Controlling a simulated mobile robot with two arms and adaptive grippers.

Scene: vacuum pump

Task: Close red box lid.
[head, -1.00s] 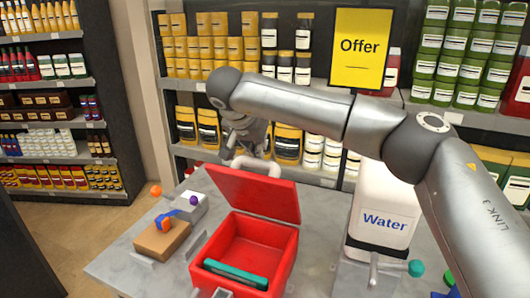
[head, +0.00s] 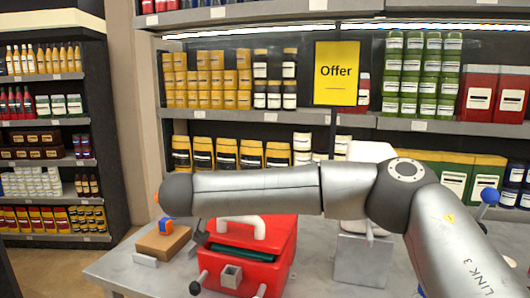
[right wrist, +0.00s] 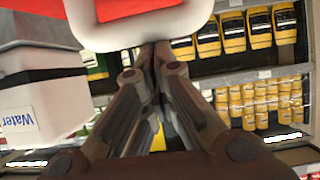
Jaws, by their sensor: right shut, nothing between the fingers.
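The red box (head: 262,272) stands on the grey table in the head view. Its red lid (head: 284,237), with a white handle (head: 252,220), is tilted low over the box. A dark green object (head: 240,253) shows in the gap at the front. My left gripper is not in view.
A brown block (head: 163,242) with a blue and orange piece (head: 166,225) lies left of the box. The white water container (right wrist: 35,95) is close on the left in the right wrist view. Stocked shelves and a yellow Offer sign (head: 336,73) stand behind.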

